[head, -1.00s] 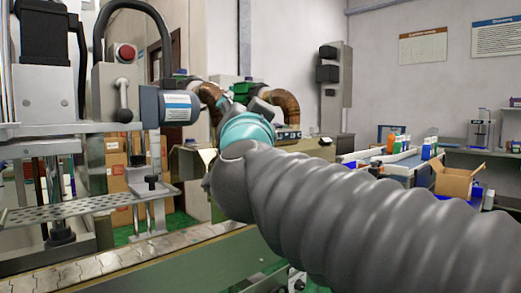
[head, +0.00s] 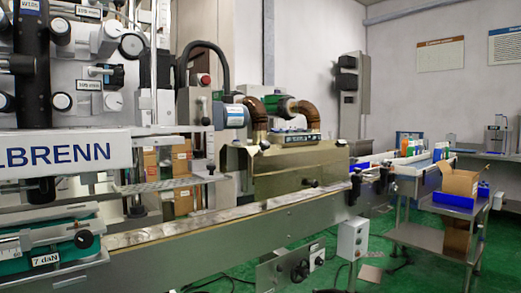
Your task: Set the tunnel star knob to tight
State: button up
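The tunnel (head: 275,174) is a brass-coloured box over the conveyor, right of centre in the head view. Two brown ducts enter its top, and a dark labelled strip (head: 289,138) lies along its upper edge. A small black knob (head: 313,183) is on its front near the lower right. It may be the star knob, but it is too small to tell its shape or setting. My gripper and arm are not in view.
The conveyor (head: 240,226) runs below the tunnel from left to right. A machine with a white "LBRENN" panel (head: 70,152) fills the left. A control box (head: 353,238) and a knobbed panel (head: 287,268) hang below the conveyor. A cart (head: 432,236) stands right on open green floor.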

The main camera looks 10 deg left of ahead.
aim_at(264, 145)
jog(key=z, duration=0.05)
jog(key=k, duration=0.75)
jog(key=u, duration=0.85)
jog(key=i, duration=1.2)
jog(key=z, duration=0.35)
